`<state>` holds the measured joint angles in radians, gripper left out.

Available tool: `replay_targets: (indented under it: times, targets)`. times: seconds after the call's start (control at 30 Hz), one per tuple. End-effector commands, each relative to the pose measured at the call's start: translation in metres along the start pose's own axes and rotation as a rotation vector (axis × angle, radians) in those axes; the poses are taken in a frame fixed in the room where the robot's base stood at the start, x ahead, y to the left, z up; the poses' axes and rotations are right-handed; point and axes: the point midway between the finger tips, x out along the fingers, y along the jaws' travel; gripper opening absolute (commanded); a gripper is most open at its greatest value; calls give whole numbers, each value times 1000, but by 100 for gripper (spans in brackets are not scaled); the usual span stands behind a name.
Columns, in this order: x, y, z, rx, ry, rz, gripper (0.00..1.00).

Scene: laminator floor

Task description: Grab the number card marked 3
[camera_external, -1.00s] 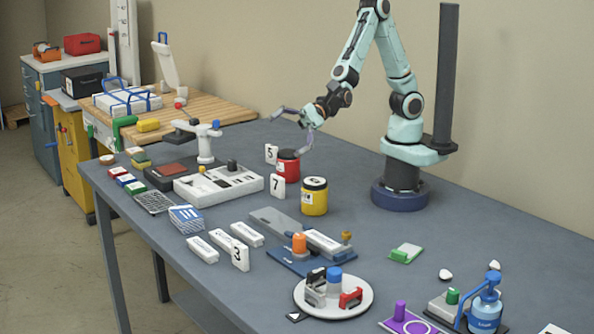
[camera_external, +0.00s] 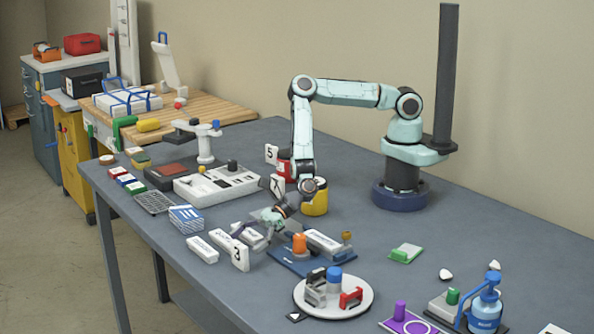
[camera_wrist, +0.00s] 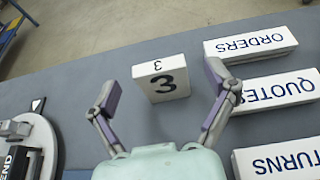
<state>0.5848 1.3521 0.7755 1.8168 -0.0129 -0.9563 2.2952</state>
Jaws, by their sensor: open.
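The white number card marked 3 (camera_external: 240,255) stands upright on the grey table near its front edge, beside the white labelled blocks. In the wrist view the card (camera_wrist: 161,79) sits between and slightly beyond my two fingertips, with its "3" upside down. My gripper (camera_external: 262,227) is just behind the card in the external view. It is open and empty in the wrist view (camera_wrist: 163,82), with one finger on each side of the card. I see gaps between the fingers and the card's sides.
White blocks reading ORDERS (camera_wrist: 250,45), QUOTES (camera_wrist: 277,92) and a partly cut-off TURNS (camera_wrist: 280,160) lie close to the right finger in the wrist view. A round white plate (camera_external: 333,297) with clips stands to the right. Cards 5 (camera_external: 271,154) and 7 (camera_external: 277,187) stand farther back.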

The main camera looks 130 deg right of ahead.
Motion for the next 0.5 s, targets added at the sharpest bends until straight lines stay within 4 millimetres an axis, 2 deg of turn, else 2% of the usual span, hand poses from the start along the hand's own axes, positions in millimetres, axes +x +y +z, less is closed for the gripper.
replay_targets:
  times: [0.2, 0.47, 0.5]
  targets:
    - [18, 0, 0, -2, 0, 0, 85]
    - [20, 0, 0, -2, 0, 1, 85]
    - [20, 0, 0, -2, 0, 1, 72]
